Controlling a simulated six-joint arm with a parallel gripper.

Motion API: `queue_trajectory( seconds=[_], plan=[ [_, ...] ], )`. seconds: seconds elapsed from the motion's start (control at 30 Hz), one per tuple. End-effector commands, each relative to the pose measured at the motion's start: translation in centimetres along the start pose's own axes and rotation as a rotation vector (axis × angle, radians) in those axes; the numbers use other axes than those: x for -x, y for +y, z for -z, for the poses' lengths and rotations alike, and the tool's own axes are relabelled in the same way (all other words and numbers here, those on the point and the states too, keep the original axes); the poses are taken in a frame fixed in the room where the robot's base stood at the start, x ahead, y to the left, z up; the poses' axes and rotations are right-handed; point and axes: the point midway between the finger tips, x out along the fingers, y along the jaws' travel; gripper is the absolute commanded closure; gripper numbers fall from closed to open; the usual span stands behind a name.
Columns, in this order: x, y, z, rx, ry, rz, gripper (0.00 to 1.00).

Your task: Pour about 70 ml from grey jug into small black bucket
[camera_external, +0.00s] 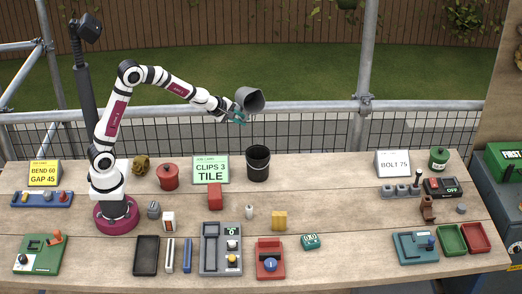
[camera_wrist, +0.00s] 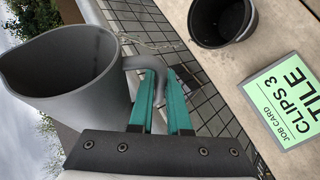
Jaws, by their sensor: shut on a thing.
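The grey jug (camera_external: 249,99) is held in the air, tilted, above and a little left of the small black bucket. My gripper (camera_external: 238,117) has green fingers and is shut on the jug's handle. In the wrist view the jug (camera_wrist: 85,70) fills the left side, with the green gripper fingers (camera_wrist: 163,102) at its handle. The small black bucket (camera_external: 258,166) stands upright on the table, apart from the jug. It also shows at the top of the wrist view (camera_wrist: 208,40). No stream of liquid is visible, and I cannot see the jug's contents.
A green job card (camera_external: 210,169) stands left of the bucket.

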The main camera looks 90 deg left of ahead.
Motion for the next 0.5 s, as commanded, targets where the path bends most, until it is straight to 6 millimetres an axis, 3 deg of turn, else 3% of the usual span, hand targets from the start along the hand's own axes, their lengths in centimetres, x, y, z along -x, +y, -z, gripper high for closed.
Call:
queue_trajectory(
  seconds=[0.5],
  plan=[
    [-0.35,-0.67,-0.72,-0.030,0.031,-0.010,1.00]
  ],
)
